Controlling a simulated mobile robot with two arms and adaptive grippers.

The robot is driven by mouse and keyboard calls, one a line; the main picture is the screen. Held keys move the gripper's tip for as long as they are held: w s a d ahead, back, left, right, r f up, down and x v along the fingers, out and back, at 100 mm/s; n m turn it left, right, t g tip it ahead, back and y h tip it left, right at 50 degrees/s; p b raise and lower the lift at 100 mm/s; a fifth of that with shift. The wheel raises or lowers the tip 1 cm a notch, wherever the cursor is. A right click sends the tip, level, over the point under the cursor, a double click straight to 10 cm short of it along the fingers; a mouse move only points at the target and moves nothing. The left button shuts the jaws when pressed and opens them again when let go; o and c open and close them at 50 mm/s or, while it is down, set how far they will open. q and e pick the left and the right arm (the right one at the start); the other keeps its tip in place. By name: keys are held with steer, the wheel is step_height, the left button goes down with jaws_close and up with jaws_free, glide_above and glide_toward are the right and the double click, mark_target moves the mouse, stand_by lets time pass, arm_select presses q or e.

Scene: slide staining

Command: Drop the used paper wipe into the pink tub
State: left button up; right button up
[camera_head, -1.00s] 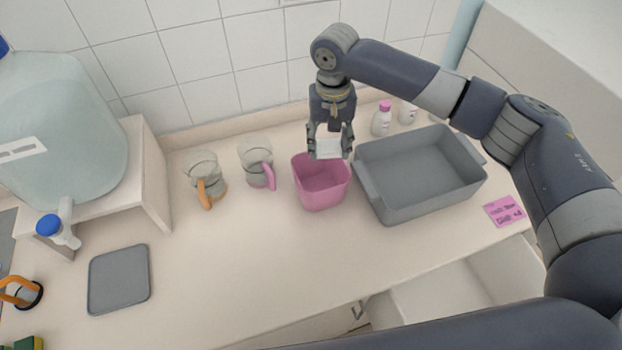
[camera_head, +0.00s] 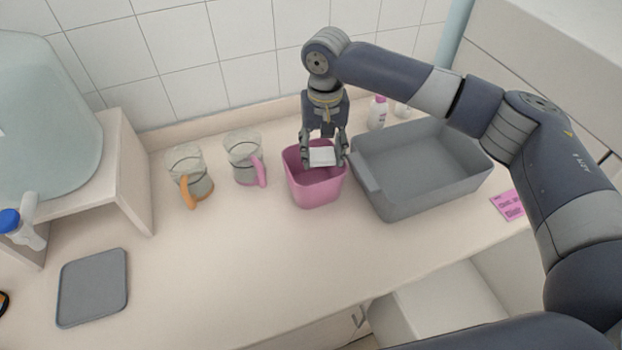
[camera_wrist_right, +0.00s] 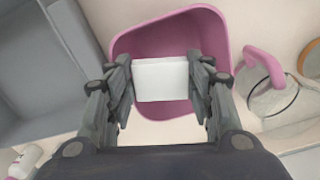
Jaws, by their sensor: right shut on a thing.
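The white paper wipe (camera_head: 322,156) is held between the fingers of my right gripper (camera_head: 323,158). In the right wrist view the wipe (camera_wrist_right: 162,79) is a flat white rectangle between both fingers of the right gripper (camera_wrist_right: 162,82). The pink tub (camera_head: 318,190) stands on the counter, directly under the wipe. In the right wrist view the tub (camera_wrist_right: 150,38) opens below the wipe and its inside looks empty where I can see it. The wipe is over the opening, near the rim; its exact height is hard to tell. My left gripper is not in view.
A large grey basin (camera_head: 400,207) stands close to the tub's right. A pink-handled jug (camera_head: 243,165) and an orange-handled jug (camera_head: 188,172) stand to its left. White bottles (camera_head: 377,113) are behind the basin. A grey tray (camera_head: 92,287) lies at front left; the middle counter is clear.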

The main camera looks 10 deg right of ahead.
steer(key=o, duration=1.1)
steer(key=shift+r, duration=0.15)
step_height(320, 180, up, 12)
